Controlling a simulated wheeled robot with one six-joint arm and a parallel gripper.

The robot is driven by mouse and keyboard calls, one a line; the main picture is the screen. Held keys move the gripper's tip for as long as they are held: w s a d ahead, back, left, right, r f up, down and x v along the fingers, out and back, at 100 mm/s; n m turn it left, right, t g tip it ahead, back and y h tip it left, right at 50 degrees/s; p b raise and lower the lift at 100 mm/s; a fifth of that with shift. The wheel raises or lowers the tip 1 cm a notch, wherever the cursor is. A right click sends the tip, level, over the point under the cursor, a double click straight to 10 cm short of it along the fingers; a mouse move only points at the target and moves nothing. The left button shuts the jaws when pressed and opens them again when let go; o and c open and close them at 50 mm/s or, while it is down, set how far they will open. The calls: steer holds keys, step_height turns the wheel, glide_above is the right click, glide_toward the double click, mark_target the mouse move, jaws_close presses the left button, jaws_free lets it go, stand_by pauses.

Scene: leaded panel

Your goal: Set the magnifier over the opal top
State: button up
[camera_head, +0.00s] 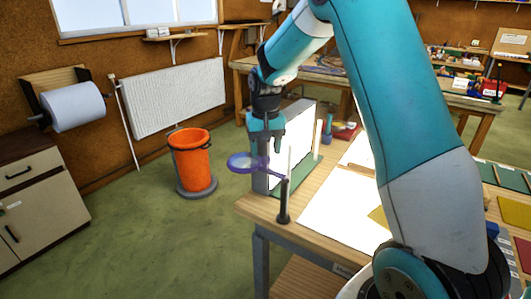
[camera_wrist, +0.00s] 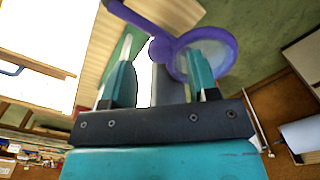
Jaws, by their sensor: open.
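The magnifier (camera_head: 244,162) has a purple ring with a pale lens and a purple arm leading to a dark post (camera_head: 284,203) at the bench's near corner. Its ring juts out past the bench's left edge, over the floor. My gripper (camera_head: 265,148) is open, pointing down just above the ring and arm. In the wrist view the ring (camera_wrist: 232,48) shows beyond the right finger of my gripper (camera_wrist: 160,82), which partly covers it. Contact cannot be told. A bright white flat surface (camera_head: 325,218), which looks like the opal top, lies on the bench right of the post.
A grey upright box with a white face (camera_head: 294,135) stands on the bench right behind my gripper. A thin pale upright rod (camera_head: 317,138) stands beside it. An orange bin (camera_head: 190,160) is on the floor to the left. Coloured glass pieces (camera_head: 515,213) lie at right.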

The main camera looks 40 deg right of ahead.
steer(key=shift+f, duration=1.4)
jaws_close()
